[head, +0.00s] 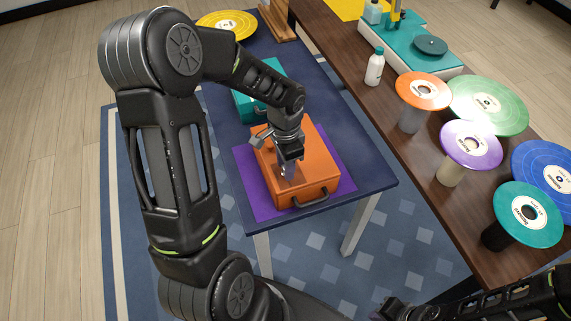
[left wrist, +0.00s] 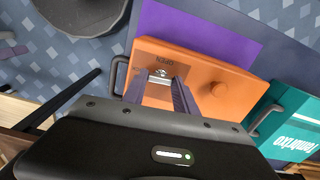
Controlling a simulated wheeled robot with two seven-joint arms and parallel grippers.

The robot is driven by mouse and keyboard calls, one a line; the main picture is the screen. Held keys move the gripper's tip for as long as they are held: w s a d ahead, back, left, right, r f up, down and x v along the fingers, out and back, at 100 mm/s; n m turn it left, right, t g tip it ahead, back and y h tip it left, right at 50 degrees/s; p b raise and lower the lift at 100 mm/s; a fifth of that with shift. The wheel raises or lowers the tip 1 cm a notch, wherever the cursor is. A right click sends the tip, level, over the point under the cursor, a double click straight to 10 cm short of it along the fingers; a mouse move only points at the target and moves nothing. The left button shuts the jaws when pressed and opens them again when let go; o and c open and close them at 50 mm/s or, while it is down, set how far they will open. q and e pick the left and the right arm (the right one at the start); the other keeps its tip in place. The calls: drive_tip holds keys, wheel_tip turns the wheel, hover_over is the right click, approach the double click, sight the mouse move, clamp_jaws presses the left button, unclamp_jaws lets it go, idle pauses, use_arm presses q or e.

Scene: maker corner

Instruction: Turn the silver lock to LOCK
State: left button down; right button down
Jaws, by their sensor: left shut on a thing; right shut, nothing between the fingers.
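An orange box (head: 313,180) with a dark front handle stands on a purple mat (head: 340,170). It also shows in the left wrist view (left wrist: 200,68). My left gripper (head: 288,170) points down over the box top. Its fingers (left wrist: 158,84) are shut on the lock and hide part of it, so I cannot tell which way it is turned. My right gripper (head: 392,309) is shut and empty at the bottom edge, away from the box.
A teal box (head: 246,104) with a handle stands behind the orange box on the blue table (head: 225,135). A yellow disc (head: 228,24) lies at the table's far end. The wooden bench (head: 415,185) at right holds discs on stands and a white bottle (head: 375,67).

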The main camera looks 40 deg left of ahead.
use_arm(q)
drive_tip(key=shift+m, duration=0.5)
drive_tip(key=c, duration=1)
unclamp_jaws()
drive_tip(key=shift+o, duration=0.2)
drive_tip(key=shift+r, duration=0.1)
wheel_tip(320, 180, up, 8)
drive_tip(key=shift+f+b, duration=0.2)
drive_tip(key=shift+b, duration=0.15)
